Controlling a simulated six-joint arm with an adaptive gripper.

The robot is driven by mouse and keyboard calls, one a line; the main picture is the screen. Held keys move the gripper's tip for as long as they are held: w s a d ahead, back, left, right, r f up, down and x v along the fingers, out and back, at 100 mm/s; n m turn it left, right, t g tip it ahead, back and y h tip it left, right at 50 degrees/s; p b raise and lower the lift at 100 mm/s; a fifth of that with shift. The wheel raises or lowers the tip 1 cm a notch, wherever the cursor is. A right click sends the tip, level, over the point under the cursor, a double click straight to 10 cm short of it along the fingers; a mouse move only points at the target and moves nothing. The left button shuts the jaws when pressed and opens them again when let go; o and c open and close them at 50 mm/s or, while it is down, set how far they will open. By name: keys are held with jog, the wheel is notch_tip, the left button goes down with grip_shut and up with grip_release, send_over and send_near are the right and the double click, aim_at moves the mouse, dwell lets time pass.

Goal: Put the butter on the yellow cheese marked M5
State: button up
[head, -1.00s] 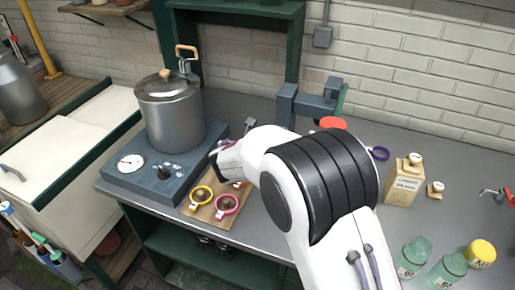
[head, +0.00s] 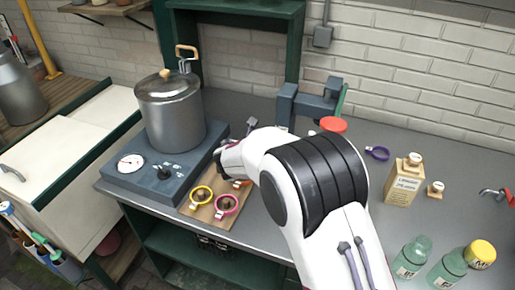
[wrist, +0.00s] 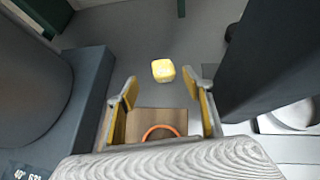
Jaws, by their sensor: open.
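A small yellow block with pale, unreadable marking (wrist: 163,70) lies on the grey bench beyond my fingertips in the wrist view; I cannot tell whether it is the butter or a cheese. My gripper (wrist: 160,84) is open, with nothing held between its yellow-padded fingers. In the head view my gripper (head: 222,158) is beside the pot, mostly hidden by my arm. A round yellow piece with a white label (head: 481,254) stands at the bench's right front; its label seems to begin with M, the rest unreadable.
A wooden board (head: 211,214) with yellow, pink and orange rings lies below my gripper. A metal pot (head: 172,115) on a dark heater base (head: 160,165) stands left. A vise (head: 310,104), a labelled box (head: 403,183) and green jars (head: 411,257) stand right.

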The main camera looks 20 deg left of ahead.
jog(key=shift+w, duration=0.1)
jog(key=shift+d+x, duration=0.15)
jog(key=shift+x, duration=0.55)
jog(key=shift+d+x, duration=0.15)
jog(key=shift+x, duration=1.75)
jog(key=shift+r, duration=0.1)
jog(key=c, duration=1.3)
jog(key=shift+r, duration=0.1)
jog(key=shift+r, duration=3.45)
jog(key=s+d, duration=0.1)
jog(key=s, duration=0.5)
jog(key=s+d, duration=0.1)
jog(key=s, duration=0.4)
jog(key=s+d, duration=0.1)
jog(key=s, duration=0.5)
jog(key=shift+s+d, duration=0.25)
jog(key=shift+s, duration=0.05)
